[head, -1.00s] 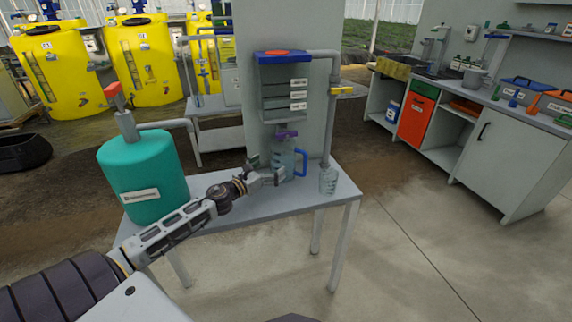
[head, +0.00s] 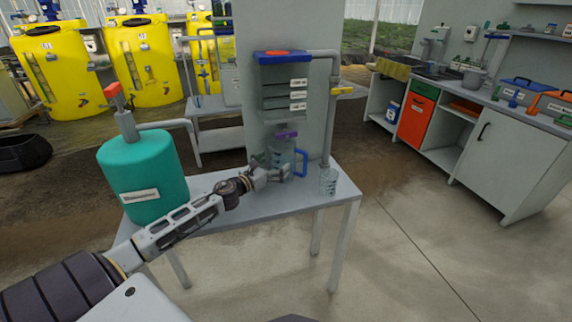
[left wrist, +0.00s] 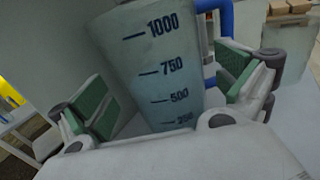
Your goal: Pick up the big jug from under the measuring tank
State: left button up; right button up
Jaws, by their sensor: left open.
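The big jug (head: 284,152), translucent with a blue handle, stands upright on the grey table under the measuring tank (head: 286,88). The left wrist view shows the jug (left wrist: 160,68) close up, with marks up to 1000, its body between the two green-padded fingers. My left gripper (head: 272,166) is open around the jug's near side. In the left wrist view a gap shows between the left finger and the jug; the right finger is close to the blue handle (left wrist: 224,30). My right gripper is not in view.
A small clear measuring jug (head: 328,180) stands to the right on the table (head: 250,206), below a pipe with a yellow valve handle (head: 342,90). A green tank (head: 146,178) stands at the left. A grey panel rises behind.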

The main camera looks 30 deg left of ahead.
pick_arm(q)
jog(key=shift+w, duration=0.1)
jog(key=shift+w+d+r, duration=0.15)
jog(key=shift+w+r, duration=0.05)
jog(key=shift+w, duration=0.5)
jog(key=shift+w+d+r, duration=0.1)
jog(key=shift+w+r, duration=0.1)
jog(key=shift+w, duration=0.45)
jog(key=shift+w+d+f, duration=0.1)
jog(key=shift+w+d, duration=0.05)
jog(key=shift+w, duration=0.95)
jog(key=c, duration=1.1)
jog(key=shift+c, duration=1.3)
jog(key=shift+r, duration=0.2)
